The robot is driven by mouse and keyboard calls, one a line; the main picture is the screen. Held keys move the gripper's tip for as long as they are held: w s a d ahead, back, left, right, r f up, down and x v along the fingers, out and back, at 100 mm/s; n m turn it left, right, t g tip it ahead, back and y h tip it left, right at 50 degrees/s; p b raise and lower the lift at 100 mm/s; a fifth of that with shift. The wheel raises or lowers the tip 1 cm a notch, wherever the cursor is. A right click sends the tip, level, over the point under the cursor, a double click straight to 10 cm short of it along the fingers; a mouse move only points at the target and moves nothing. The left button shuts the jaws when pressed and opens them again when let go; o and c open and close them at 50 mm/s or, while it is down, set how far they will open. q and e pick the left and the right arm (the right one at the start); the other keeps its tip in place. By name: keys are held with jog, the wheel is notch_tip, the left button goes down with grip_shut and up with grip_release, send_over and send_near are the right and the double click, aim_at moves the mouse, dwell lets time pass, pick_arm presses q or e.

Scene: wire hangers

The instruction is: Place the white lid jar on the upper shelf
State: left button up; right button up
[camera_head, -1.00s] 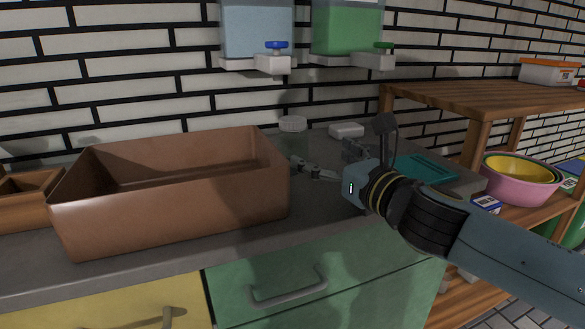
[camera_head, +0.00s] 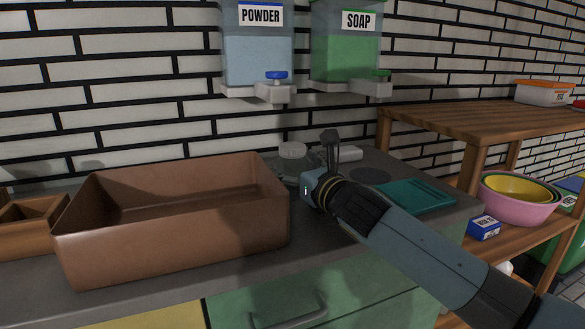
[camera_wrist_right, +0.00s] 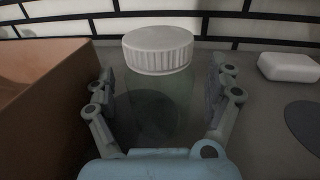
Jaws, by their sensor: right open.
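The white lid jar (camera_wrist_right: 158,50) stands upright on the counter, with a ribbed white lid and a clear greenish body. In the head view its lid (camera_head: 292,150) shows behind the brown box's right end, and my arm hides part of its body. My right gripper (camera_wrist_right: 160,95) is open, with one finger on each side of the jar body. Contact with the glass cannot be made out. In the head view the right gripper (camera_head: 297,180) is at the jar, partly hidden by its wrist. The wooden shelf unit's upper shelf (camera_head: 480,102) is at the right. My left gripper is not in view.
A brown open box (camera_head: 170,222) stands close left of the jar. A white block (camera_head: 342,152), a dark disc (camera_head: 370,175) and a teal tray (camera_head: 415,195) lie to the right. An orange-lidded container (camera_head: 543,94) sits on the upper shelf; its front part is clear.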

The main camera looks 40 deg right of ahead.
jog(key=c, duration=1.2)
jog(key=shift+r, duration=0.1)
jog(key=c, duration=0.3)
